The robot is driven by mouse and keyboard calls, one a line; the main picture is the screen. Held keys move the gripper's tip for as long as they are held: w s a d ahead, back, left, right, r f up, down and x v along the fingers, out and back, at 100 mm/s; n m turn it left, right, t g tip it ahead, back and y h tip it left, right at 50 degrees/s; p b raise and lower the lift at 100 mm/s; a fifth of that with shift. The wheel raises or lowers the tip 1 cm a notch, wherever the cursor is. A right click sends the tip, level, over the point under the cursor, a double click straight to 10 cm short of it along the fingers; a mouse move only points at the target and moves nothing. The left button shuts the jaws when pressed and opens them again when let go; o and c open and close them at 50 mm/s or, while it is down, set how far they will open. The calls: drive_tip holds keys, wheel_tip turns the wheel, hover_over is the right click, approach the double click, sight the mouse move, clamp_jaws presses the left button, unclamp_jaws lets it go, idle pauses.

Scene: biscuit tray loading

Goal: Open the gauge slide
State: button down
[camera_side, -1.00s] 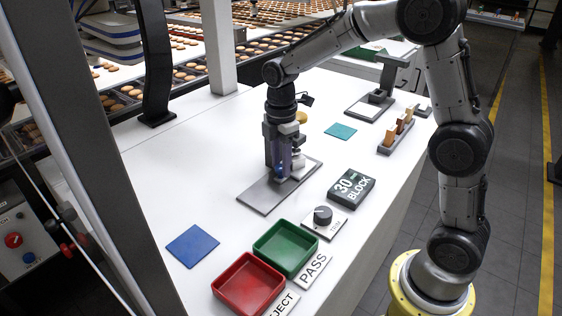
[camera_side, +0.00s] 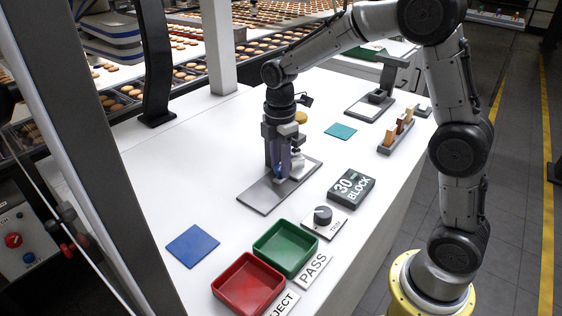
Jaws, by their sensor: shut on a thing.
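The gauge (camera_side: 262,198) is a grey flat base plate with a small upright metal part on it, in the middle of the white table. My gripper (camera_side: 281,172) points down over the plate and is shut on the gauge slide. A small blue spot, seemingly part of the slide, shows between the fingertips. The fingers hide most of the slide, so how far it is open cannot be told.
A 30 block (camera_side: 351,187) and a knob plate (camera_side: 324,221) lie to the right. A green tray (camera_side: 286,247), a red tray (camera_side: 248,284) and a blue square (camera_side: 193,246) are in front. A teal square (camera_side: 340,132) and block rack (camera_side: 397,137) lie behind. The table's left part is clear.

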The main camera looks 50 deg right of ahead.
drive_tip(key=a, duration=1.2)
drive_tip(key=shift+a, duration=0.25)
drive_tip(key=c, duration=0.5)
unclamp_jaws()
drive_tip(key=shift+d, duration=0.1)
drive_tip(key=shift+c, duration=0.2)
wheel_tip(320, 180, up, 14)
